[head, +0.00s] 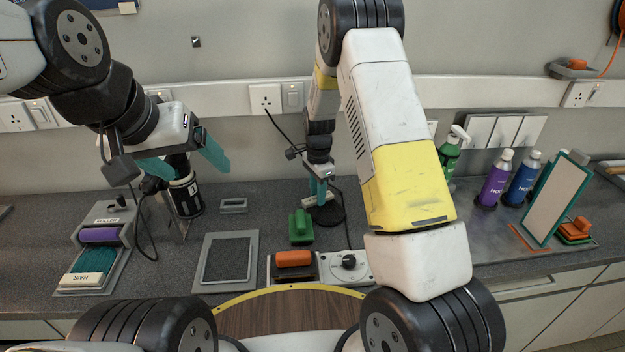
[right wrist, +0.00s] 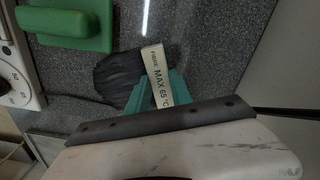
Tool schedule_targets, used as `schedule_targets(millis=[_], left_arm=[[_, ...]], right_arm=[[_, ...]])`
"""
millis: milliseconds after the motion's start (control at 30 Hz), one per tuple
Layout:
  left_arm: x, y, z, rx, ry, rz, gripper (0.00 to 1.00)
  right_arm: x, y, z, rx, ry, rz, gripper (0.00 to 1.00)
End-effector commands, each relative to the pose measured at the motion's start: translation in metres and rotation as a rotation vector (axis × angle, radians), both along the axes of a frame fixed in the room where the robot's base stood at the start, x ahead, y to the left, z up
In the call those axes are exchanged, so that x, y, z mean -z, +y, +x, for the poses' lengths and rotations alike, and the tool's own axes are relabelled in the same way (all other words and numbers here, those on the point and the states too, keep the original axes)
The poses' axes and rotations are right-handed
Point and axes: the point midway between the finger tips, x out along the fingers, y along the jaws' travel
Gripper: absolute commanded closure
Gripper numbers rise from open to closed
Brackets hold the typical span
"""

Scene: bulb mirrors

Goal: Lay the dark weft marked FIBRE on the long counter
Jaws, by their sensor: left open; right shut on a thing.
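The dark weft (right wrist: 122,76) shows in the right wrist view, with a cream tag (right wrist: 158,76) reading FIBRE MAX 65 °C at its end. My right gripper (right wrist: 152,92) is shut on the tagged end, and the dark hair spreads out to the left over the long counter (right wrist: 205,50). I cannot tell whether the hair touches the counter. In the head view my right gripper (head: 319,188) is over the back of the counter (head: 275,205), with a dark shape below it. My left gripper (head: 186,160) is open and empty at the left, above a dark bottle (head: 184,194).
A green block (head: 301,227) and a panel with a dial (head: 349,263) are close to the right gripper. A grey framed mat (head: 228,260) and a roller and hair tray (head: 97,250) lie left. Bottles (head: 494,180) and a mirror (head: 556,200) stand right.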

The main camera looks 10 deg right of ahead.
Motion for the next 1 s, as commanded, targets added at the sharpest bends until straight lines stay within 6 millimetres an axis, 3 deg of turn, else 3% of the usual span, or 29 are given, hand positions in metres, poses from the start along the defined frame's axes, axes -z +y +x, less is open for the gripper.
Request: schedule_targets(millis=[200,233,333,733,1000], left_arm=[[0.000,0.000,0.000,0.000,0.000,0.000,0.20],[0.000,0.000,0.000,0.000,0.000,0.000,0.20],[0.000,0.000,0.000,0.000,0.000,0.000,0.20],[0.000,0.000,0.000,0.000,0.000,0.000,0.20],[0.000,0.000,0.000,0.000,0.000,0.000,0.20]], right_arm=[[0.003,0.000,0.000,0.000,0.001,0.000,1.00],[0.003,0.000,0.000,0.000,0.000,0.000,0.70],[0.002,0.000,0.000,0.000,0.000,0.000,0.52],[-0.004,0.000,0.001,-0.001,-0.001,0.000,0.52],[-0.055,0.000,0.001,-0.001,-0.005,0.001,0.52]])
